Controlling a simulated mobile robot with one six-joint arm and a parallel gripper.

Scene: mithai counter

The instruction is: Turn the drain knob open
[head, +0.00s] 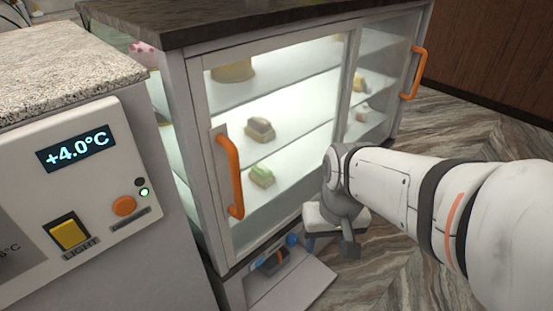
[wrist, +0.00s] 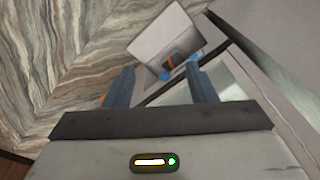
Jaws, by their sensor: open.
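The drain knob (head: 272,262) is a dark handle with an orange mark, low in the open compartment under the glass case. Bright blue parts show beside it. In the wrist view the knob (wrist: 170,66) appears between my fingertips and beyond them, with blue at both ends. My gripper (wrist: 161,72) is open and empty, its two blue-grey fingers apart. In the head view my gripper (head: 309,243) is low in front of the case, right of the knob, and partly hidden by my wrist. I see no contact with the knob.
A grey flap (head: 300,288) lies folded out below the knob. The glass case (head: 275,130) has orange door handles (head: 229,178) and holds sweets. A control panel (head: 85,185) with switches stands at left. The patterned floor (head: 400,265) is clear at right.

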